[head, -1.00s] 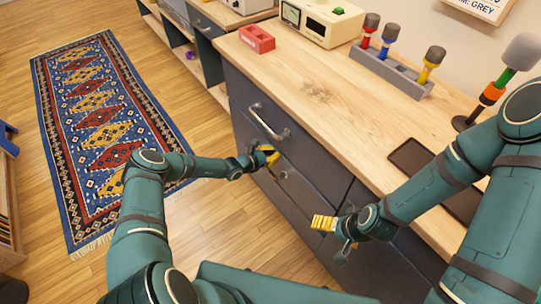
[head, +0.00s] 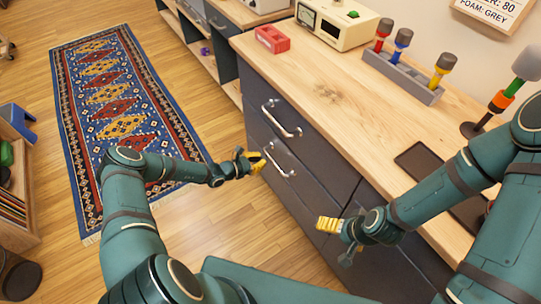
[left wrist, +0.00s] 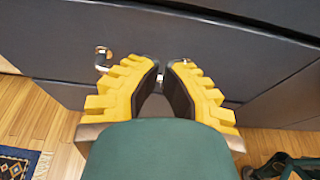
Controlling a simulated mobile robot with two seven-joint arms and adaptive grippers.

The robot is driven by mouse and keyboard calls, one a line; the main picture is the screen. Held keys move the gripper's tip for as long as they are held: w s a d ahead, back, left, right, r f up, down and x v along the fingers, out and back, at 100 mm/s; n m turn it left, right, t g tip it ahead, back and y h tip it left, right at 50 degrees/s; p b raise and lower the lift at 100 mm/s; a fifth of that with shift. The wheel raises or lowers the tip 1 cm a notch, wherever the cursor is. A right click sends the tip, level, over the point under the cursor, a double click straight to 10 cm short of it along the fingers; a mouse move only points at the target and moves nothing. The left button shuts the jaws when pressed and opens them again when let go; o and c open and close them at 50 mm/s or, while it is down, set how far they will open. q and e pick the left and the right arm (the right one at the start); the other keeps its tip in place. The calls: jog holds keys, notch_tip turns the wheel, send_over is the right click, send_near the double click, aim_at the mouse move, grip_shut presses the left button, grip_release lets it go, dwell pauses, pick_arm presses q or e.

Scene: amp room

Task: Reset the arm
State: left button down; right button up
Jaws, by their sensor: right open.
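My left gripper (head: 257,162) is in front of the dark drawer cabinet, just left of the lower drawer handle (head: 278,158) in the head view. My right gripper (head: 328,225) is open and empty, low beside the cabinet front. Its arm reaches over the worktop's right part.
An upper drawer handle (head: 282,120) sticks out. A patterned rug (head: 120,110) lies on open floor.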

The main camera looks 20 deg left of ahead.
pick_arm(q)
jog(key=shift+v, duration=1.2)
jog(key=s+d+r+m+g, duration=0.2)
jog(key=s+d+m+g, duration=0.8)
jog(key=s+d+m, duration=0.3)
jog(key=s+r+m+y, duration=0.5)
jog(key=s+r+m, duration=0.5)
jog(key=m, duration=0.3)
jog(key=shift+s+a+t, duration=0.3)
jog(key=shift+s+t, duration=0.1)
jog(key=shift+s, duration=0.25)
